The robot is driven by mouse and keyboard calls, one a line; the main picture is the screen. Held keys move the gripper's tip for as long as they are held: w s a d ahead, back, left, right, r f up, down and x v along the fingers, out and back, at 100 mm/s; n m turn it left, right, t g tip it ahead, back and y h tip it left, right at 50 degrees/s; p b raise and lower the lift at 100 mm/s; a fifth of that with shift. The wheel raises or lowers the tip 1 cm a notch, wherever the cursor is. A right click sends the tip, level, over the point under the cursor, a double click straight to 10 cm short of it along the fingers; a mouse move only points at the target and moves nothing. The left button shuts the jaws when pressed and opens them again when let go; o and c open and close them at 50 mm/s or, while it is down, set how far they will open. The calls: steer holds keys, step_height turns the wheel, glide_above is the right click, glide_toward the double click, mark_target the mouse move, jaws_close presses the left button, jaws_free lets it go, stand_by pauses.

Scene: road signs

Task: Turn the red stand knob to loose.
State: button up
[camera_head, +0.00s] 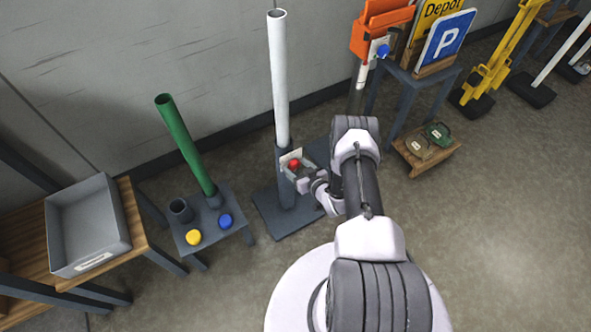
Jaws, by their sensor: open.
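The red knob (294,164) sits on a pale plate (289,156) on the side of a dark grey stand (286,192). A white pole (280,80) rises upright out of this stand. My gripper (295,170) is open at the red knob, with its fingers close around or just in front of it. I cannot tell whether the fingers touch the knob. The lettering on the plate is too small to read, so the knob's setting is unclear.
To the left, a small dark table (212,228) holds a green tube (186,144), a yellow knob (193,237) and a blue knob (225,221). A grey bin (88,226) stands on a wooden bench. Blue parking sign (446,42) and orange box (381,30) are at upper right.

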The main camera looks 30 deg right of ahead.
steer(key=shift+w+f, duration=0.1)
steer(key=shift+w, duration=0.35)
steer(key=c, duration=1.4)
